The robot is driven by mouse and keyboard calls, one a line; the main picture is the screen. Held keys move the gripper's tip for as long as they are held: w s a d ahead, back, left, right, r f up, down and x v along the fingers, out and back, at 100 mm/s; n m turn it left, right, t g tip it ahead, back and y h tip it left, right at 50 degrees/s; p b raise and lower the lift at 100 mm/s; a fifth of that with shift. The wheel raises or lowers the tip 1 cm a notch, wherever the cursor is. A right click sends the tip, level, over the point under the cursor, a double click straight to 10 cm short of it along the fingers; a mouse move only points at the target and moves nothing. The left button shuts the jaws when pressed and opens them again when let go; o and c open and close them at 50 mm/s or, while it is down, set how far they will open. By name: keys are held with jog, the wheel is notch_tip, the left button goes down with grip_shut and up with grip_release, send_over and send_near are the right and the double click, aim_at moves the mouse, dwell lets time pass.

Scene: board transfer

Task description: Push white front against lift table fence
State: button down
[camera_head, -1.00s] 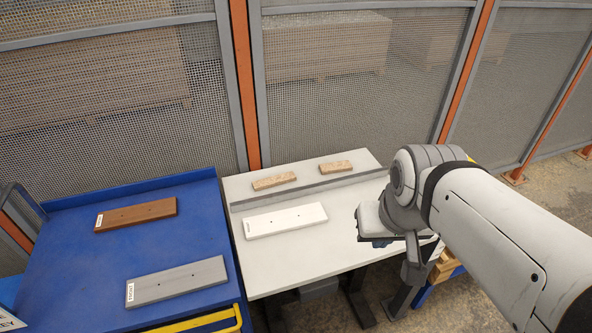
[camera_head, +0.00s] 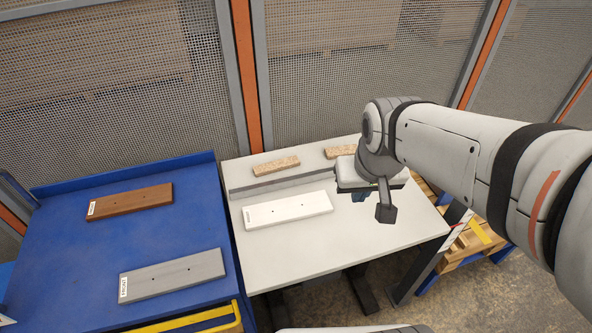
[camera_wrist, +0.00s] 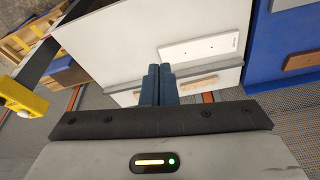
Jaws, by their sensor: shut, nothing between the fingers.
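The white front (camera_head: 288,209), with a label at its left end and two small holes, lies flat on the white lift table (camera_head: 290,258). The grey fence (camera_head: 283,183) runs along the table behind it, with a narrow strip of bare tabletop between them. My gripper (camera_head: 361,196) is above the right part of the table, to the right of the front and apart from it. In the wrist view, its blue fingers (camera_wrist: 159,70) are together and empty. The white front (camera_wrist: 200,48) shows beyond them, to the right. The fingertips are partly hidden in the head view.
Two chipboard pieces (camera_head: 276,166) lie behind the fence. A blue table (camera_head: 75,270) at left holds a brown front (camera_head: 130,202) and a grey front (camera_head: 173,275). Mesh fencing stands behind. A pallet with wood (camera_head: 465,240) is at right.

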jog(key=w+a+f+n+b, duration=0.1)
jog(key=w+a+f+b, duration=0.3)
jog(key=w+f, duration=0.5)
jog(key=n+g+b, duration=0.1)
jog(key=b, duration=0.1)
send_near(289, 215)
jog(key=s+d, duration=0.2)
jog(key=s, duration=0.1)
jog(key=shift+w+a+f+b, duration=0.2)
jog(key=shift+f+b, duration=0.45)
jog(key=shift+f, duration=0.65)
jog(key=shift+w+a+f+b, duration=0.1)
jog(key=shift+w+f+b, duration=0.35)
jog(key=shift+f, duration=0.9)
jog(key=shift+w+a+f+b, duration=0.1)
jog(key=shift+a+f+b, duration=0.1)
jog(key=shift+f+b, duration=0.85)
jog(key=shift+w+a+f+p, duration=0.1)
jog(key=shift+w+a, duration=0.2)
jog(key=shift+w, duration=0.65)
jog(key=shift+w+a+p, duration=0.1)
jog(key=shift+w+a, duration=0.15)
jog(key=shift+w, duration=0.65)
jog(key=shift+w+a+f+p, duration=0.1)
jog(key=shift+w+a, duration=0.2)
jog(key=shift+w, duration=0.65)
jog(key=shift+s, duration=0.1)
